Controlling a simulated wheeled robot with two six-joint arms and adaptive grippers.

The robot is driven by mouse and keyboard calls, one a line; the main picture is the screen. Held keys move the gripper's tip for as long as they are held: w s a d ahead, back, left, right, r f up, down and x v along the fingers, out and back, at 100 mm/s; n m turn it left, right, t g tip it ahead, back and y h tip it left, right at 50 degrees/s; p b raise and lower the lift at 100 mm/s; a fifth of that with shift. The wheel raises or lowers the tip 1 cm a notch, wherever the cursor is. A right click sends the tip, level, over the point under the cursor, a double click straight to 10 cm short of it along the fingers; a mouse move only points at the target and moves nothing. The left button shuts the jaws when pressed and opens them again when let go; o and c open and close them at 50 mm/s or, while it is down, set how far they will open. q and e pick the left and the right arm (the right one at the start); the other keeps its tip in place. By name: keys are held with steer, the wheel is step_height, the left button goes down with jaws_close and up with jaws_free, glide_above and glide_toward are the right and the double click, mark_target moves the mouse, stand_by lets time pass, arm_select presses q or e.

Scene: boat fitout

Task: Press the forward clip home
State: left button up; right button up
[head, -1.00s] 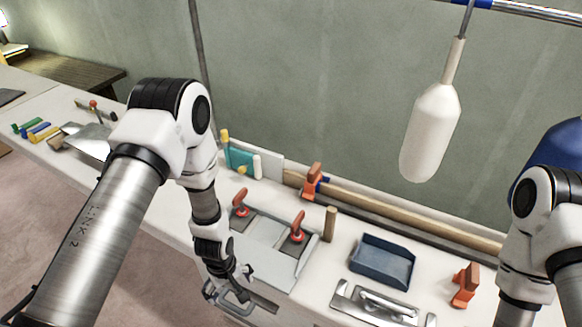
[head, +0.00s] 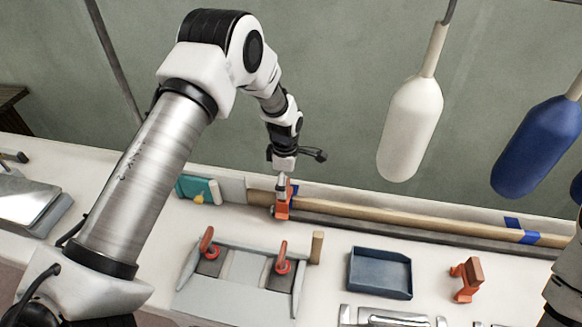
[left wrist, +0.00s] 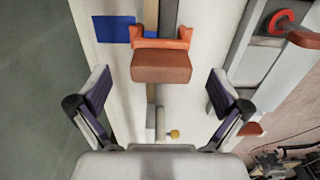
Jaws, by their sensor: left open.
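An orange clip (head: 283,207) with a brown block on top sits on the long wooden batten (head: 390,218) at the back of the bench. In the left wrist view the clip (left wrist: 161,66) lies between the open fingers, with clear gaps on both sides. My left gripper (head: 284,183) is just above it, pointing down, open and empty. Whether the clip is fully seated on the batten cannot be told. A second orange clip (head: 466,279) stands loose on the bench at the right. My right gripper is out of view; only part of that arm shows at the right edge.
A grey panel with two red-handled clamps (head: 235,268) lies in front of the batten, beside a short wooden peg (head: 317,247). A blue tray (head: 380,273) is to its right. White (head: 411,130) and blue (head: 538,147) fenders hang behind the bench.

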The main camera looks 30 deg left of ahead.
mark_target(282, 206)
arm_select(q)
steer(key=f, duration=0.1)
steer(key=s+f, duration=0.1)
steer(key=shift+s+a+f+p, duration=0.1)
steer(key=shift+a+f+p, duration=0.15)
steer(key=shift+f+p, duration=0.1)
steer(key=f, duration=0.1)
steer(key=w+f, duration=0.1)
steer(key=shift+w+f, duration=0.1)
steer(key=shift+f, duration=0.25)
steer(key=shift+w+f, duration=0.1)
steer(key=shift+f, duration=0.05)
steer(key=shift+s+d+r, duration=0.1)
steer(key=shift+s+r, duration=0.2)
steer(key=shift+c, duration=0.4)
steer(key=shift+s, duration=0.1)
steer(key=c, duration=1.1)
steer(key=shift+c, duration=0.2)
steer(key=o, duration=0.4)
steer(key=shift+f, duration=0.1)
steer(key=shift+c, duration=0.2)
steer(key=c, duration=0.7)
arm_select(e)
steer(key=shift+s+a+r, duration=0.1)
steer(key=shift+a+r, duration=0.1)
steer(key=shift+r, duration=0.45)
arm_select(q)
steer(key=shift+f, duration=0.4)
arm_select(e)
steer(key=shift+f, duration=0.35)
